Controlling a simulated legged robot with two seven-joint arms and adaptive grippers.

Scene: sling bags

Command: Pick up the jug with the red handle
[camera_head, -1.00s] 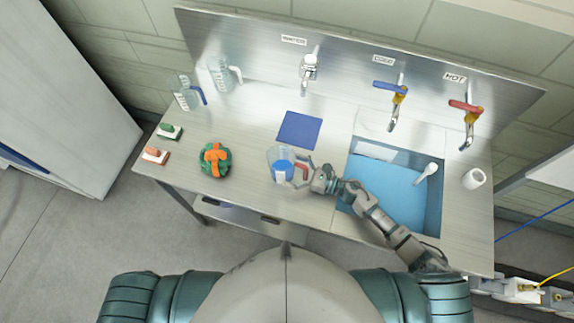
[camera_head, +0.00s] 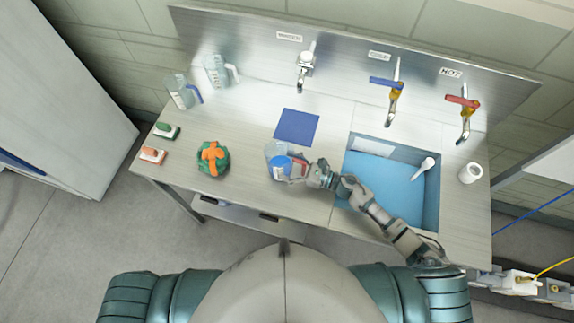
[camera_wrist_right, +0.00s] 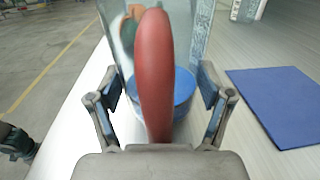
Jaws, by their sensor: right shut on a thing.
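The jug (camera_head: 277,155) is clear, with a red handle and a blue round thing showing at its lower part. It stands on the steel counter left of the sink. My right gripper (camera_head: 301,170) is at the jug's right side, around the handle. In the right wrist view the red handle (camera_wrist_right: 153,75) rises between the two fingers of my right gripper (camera_wrist_right: 160,108), and the blue part (camera_wrist_right: 184,90) is behind it. The handle hides part of the jug there. My left gripper is not in view.
A blue square mat (camera_head: 297,127) lies behind the jug. A sink (camera_head: 388,190) holding a white spoon-like thing is to the right. A green and orange round object (camera_head: 212,157) stands left, with two other clear jugs (camera_head: 216,72) at the back left. Taps line the back wall.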

